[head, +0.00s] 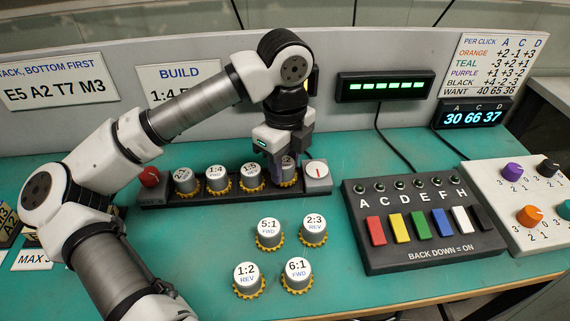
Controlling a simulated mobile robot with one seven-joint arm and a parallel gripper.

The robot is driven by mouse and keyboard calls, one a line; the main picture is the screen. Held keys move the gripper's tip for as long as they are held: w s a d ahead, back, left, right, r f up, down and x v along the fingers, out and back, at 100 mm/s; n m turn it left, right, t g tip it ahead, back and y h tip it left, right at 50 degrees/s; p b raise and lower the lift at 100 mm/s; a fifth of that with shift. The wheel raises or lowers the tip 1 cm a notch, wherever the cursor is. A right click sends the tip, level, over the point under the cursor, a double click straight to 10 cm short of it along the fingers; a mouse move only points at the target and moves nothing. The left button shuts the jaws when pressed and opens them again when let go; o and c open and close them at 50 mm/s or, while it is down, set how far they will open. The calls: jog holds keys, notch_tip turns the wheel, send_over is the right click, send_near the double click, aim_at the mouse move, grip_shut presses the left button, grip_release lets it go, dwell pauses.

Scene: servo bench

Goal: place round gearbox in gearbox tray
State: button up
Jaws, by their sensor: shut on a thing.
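The gearbox tray (215,200) is a long dark rail at the back of the bench. Three round white gearboxes with yellow toothed rims stand in it: one marked 2:1 (183,181), one 1:4 (216,179) and one 1:5 (250,177). My gripper (288,164) points down over the right part of the tray, shut on a fourth round gearbox (288,183). That gearbox is upright, in line with the others, at the tray's right end. The fingers hide most of its label. I cannot tell whether it is fully seated.
Loose gearboxes 5:1 (269,233), 2:3 (313,229), 1:2 (247,279) and 6:1 (297,275) stand in front of the tray. A red knob (149,177) and a dial block (317,176) flank the row. A switch box (430,262) and a knob panel (505,185) are right.

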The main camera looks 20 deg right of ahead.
aim_at(285, 162)
jog(key=shift+f, duration=0.5)
jog(key=shift+f, duration=0.2)
jog(key=o, duration=0.7)
jog(key=shift+r, duration=0.15)
notch_tip(285, 162, up, 12)
jog(key=shift+r+b, duration=0.1)
jog(key=shift+b, duration=0.35)
